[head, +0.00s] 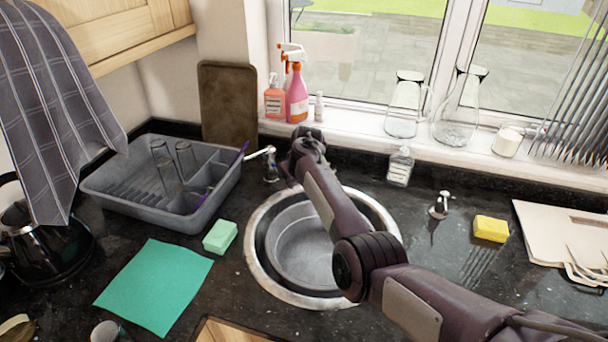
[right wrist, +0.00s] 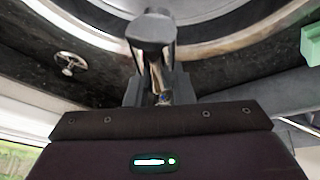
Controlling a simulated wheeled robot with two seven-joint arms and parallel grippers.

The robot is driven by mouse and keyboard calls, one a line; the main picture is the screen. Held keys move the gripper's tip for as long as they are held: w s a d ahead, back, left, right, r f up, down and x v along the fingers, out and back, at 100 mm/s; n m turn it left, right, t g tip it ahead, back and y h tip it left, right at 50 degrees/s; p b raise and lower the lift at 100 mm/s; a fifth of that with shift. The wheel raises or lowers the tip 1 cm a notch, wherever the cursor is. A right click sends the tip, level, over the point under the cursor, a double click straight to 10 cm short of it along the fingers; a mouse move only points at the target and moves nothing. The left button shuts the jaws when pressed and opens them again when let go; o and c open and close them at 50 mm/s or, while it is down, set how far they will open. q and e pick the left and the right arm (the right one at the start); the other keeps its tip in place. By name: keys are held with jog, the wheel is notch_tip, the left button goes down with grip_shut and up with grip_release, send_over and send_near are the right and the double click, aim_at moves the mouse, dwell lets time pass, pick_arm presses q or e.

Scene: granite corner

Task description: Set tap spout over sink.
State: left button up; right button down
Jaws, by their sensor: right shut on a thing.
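The chrome tap (head: 270,165) stands at the back left of the round sink, partly hidden by my right gripper. A slim pale end of it sticks out left toward the dish rack, outside the sink rim. My right gripper (head: 288,170) is at the tap, its fingers mostly hidden in the head view. In the right wrist view it is shut on a shiny chrome part (right wrist: 154,45) of the tap. The steel sink (head: 262,275) is under my right forearm, which hides part of its bowl and rim. My left gripper is not in view.
A grey dish rack (head: 115,197) with glasses stands left of the tap. A green sponge (head: 220,237) and teal cloth (head: 155,285) lie left of the sink. A soap bottle (head: 400,166), chrome fitting (head: 439,207) and yellow sponge (head: 490,229) are to the right.

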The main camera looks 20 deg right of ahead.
jog(key=shift+a, duration=0.1)
dwell(0.3)
jog(key=c, duration=1.3)
grip_release()
jog(key=shift+o, duration=0.2)
jog(key=shift+s+r, duration=0.25)
jog(key=shift+r, duration=0.3)
jog(key=shift+b+v, duration=0.5)
jog(key=shift+v, duration=2.8)
jog(key=shift+f, duration=0.1)
